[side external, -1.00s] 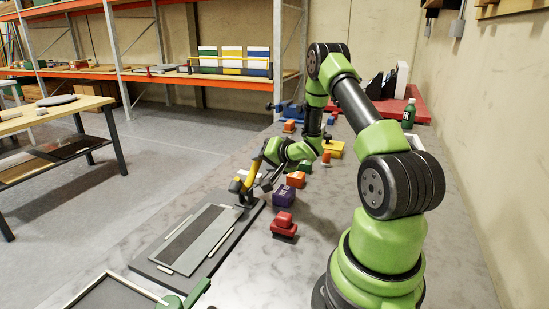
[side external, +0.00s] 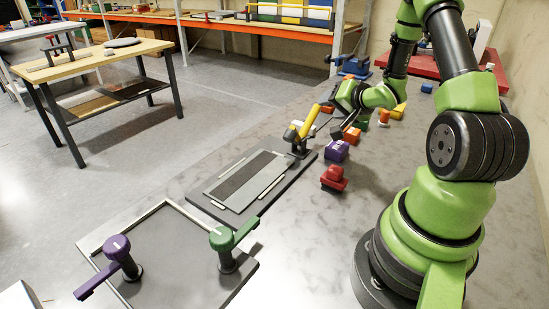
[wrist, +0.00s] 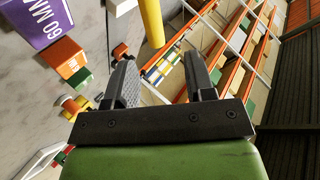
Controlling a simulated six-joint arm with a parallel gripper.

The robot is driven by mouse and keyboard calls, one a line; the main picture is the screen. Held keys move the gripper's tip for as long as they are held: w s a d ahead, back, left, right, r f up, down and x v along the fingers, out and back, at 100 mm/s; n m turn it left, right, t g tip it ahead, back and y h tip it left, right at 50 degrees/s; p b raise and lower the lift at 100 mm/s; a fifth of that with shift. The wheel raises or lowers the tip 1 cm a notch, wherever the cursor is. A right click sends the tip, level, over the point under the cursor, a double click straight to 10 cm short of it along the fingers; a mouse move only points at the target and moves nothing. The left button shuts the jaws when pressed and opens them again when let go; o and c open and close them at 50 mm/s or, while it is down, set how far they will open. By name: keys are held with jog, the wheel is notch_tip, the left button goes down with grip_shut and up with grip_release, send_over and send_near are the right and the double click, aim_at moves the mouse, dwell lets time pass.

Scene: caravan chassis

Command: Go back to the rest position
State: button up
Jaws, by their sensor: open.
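My green and black arm reaches from its base at the right to the far side of the bench in the side external view. My gripper (side external: 320,123) is small there, beside the yellow-handled clamp (side external: 304,129) at the dark fixture plate. In the wrist view my gripper (wrist: 160,78) shows two dark fingers well apart, with nothing between them. The fingers point past a yellow cylinder (wrist: 152,22) toward the shelving. No marker for a rest position shows.
A purple block (side external: 336,150) and a red block (side external: 334,179) stand near my gripper. The fixture plate (side external: 213,206) holds grey strips. Nearer are a framed panel (side external: 180,262), a green clamp (side external: 226,244) and a purple clamp (side external: 120,257). The bench between the red block and my base is clear.

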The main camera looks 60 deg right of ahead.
jog(key=a+r+n+g, duration=0.3)
jog(key=a+r+n, duration=0.1)
jog(key=a+r, duration=1)
jog(key=s+a+r+n+y, duration=0.2)
jog(key=s+a+n+y, duration=0.1)
jog(key=s+a, duration=0.3)
jog(key=s+a+r+n+g+y, duration=0.1)
jog(key=s+a+r+n+y, duration=0.1)
jog(key=s+a, duration=0.5)
jog(key=shift+a+r+n+y, duration=0.25)
jog(key=shift+a+n+y, duration=0.25)
jog(key=shift+a+y, duration=0.55)
jog(key=shift+a+h, duration=0.15)
jog(key=shift+h, duration=0.1)
